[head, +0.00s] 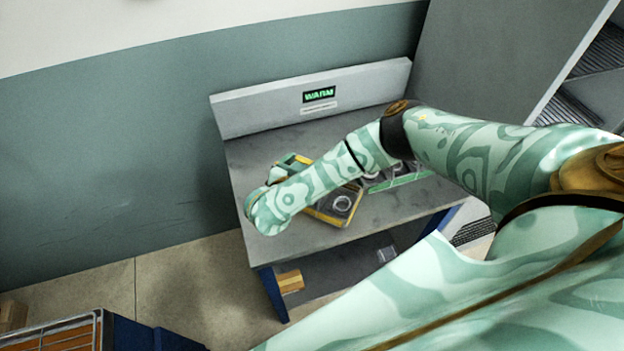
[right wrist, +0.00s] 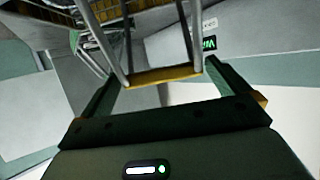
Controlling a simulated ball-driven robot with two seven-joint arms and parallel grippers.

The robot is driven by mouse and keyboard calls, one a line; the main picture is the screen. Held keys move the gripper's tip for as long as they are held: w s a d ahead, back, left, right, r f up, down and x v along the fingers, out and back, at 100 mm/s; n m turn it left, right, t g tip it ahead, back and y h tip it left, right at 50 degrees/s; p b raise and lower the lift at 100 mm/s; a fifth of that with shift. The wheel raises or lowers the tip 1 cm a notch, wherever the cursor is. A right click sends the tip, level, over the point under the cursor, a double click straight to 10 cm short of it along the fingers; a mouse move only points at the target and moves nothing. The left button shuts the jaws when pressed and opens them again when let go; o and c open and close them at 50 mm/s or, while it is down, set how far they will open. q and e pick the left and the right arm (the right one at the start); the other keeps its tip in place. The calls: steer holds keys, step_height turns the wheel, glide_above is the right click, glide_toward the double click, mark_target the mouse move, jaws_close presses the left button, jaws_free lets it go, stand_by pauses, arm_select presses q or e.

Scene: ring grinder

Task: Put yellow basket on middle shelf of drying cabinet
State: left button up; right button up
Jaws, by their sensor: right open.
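The yellow basket (head: 341,205) sits on the grey bench top, holding a round ring-like part. My right forearm crosses over it and hides its middle. In the right wrist view its handle has a yellow grip bar (right wrist: 165,76) on metal rods, with the yellow-edged basket body behind. My right gripper (right wrist: 163,70) is open, with one finger on each side of the grip bar. In the head view the forearm hides the fingers. A tall grey cabinet (head: 492,55) stands at the upper right, with dark slatted shelves (head: 600,55) partly showing. My left gripper is not in view.
The bench top (head: 250,165) has a raised back panel with a green WARM display (head: 319,94). A green-edged tray (head: 400,180) lies right of the basket. A yellow block (head: 290,281) is under the bench. A wire rack (head: 60,335) stands at the lower left.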

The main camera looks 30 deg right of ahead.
steer(key=b+x, duration=0.1)
steer(key=x, duration=0.2)
steer(key=shift+w+d+f, duration=0.2)
steer(key=shift+w+f, duration=0.05)
steer(key=shift+r, duration=0.1)
